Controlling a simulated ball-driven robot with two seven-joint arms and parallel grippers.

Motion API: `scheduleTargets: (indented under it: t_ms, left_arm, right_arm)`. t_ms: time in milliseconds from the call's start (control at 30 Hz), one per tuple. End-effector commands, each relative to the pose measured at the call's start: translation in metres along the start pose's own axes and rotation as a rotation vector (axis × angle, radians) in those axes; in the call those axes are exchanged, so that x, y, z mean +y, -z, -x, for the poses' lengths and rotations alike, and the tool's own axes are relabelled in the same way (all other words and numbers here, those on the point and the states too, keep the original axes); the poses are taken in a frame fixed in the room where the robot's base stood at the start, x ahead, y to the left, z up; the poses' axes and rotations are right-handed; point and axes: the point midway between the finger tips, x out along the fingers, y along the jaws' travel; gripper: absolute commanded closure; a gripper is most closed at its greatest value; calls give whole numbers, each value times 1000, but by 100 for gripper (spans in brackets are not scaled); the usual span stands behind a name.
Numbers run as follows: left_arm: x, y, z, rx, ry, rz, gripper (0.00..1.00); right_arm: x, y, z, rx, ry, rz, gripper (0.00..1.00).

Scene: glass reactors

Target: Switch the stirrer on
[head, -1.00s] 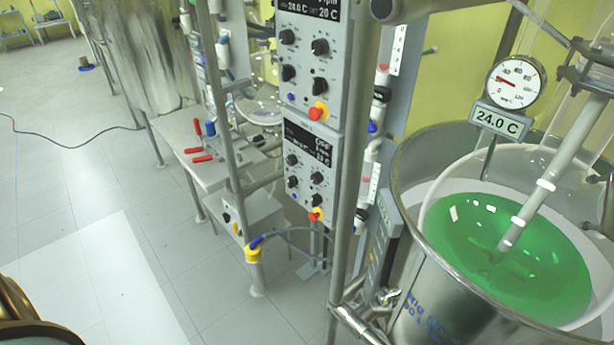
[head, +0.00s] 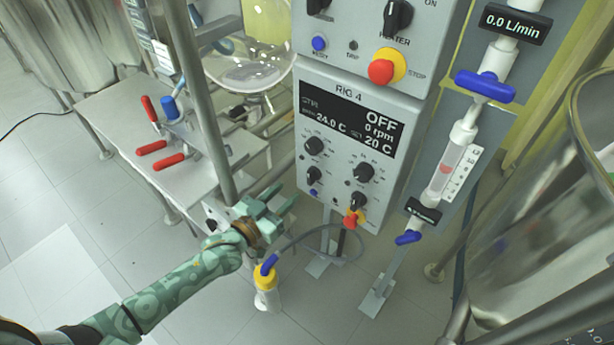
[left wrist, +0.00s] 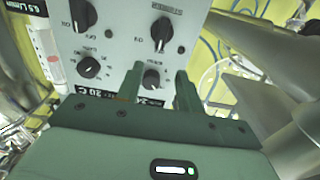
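The control panel marked RIG 4 (head: 352,93) faces me, and its display (head: 350,122) reads OFF, 0 rpm, 24.0 C and 20 C. Below the display are several black knobs, among them an upper left one (head: 314,146) and an upper right one (head: 363,172). A red stop button (head: 351,217) sits at the panel's bottom. My left gripper (head: 286,197) is open and empty, left of and below the panel. In the left wrist view my gripper (left wrist: 157,80) has a black knob (left wrist: 152,78) showing between its fingers; contact is not visible.
Another panel with a red stop button (head: 381,71) is above. A steel post (head: 207,105) stands left of my gripper. A table (head: 180,180) with red-handled clamps is further left. Valves with blue handles (head: 485,86) and a steel vessel (head: 535,210) are right.

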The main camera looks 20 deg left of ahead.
Motion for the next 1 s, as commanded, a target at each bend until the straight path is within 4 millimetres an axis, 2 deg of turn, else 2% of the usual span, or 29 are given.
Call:
scheduleTargets:
  t_ms: [100, 333, 500, 800, 933, 1000]
  left_arm:
    - [0, -6, -32, -1, 0, 1, 63]
    - [0, -5, -76, -4, 0, 0, 63]
    - [0, -3, -90, -3, 0, 0, 63]
    - [0, -2, -92, -4, 0, 0, 63]
    - [0, -2, -92, -4, 0, 0, 99]
    - [0, -2, -92, -5, 0, 0, 100]
  right_arm:
    - [0, -13, -12, -25, 3, 2, 33]
    - [1, -22, -25, -45, 4, 4, 33]
    - [0, -22, -29, -47, 5, 4, 33]
    - [-2, -19, -29, -43, 9, 2, 33]
    - [-6, -18, -29, -40, 12, 0, 33]
    - [-6, -17, -29, -39, 13, 0, 33]
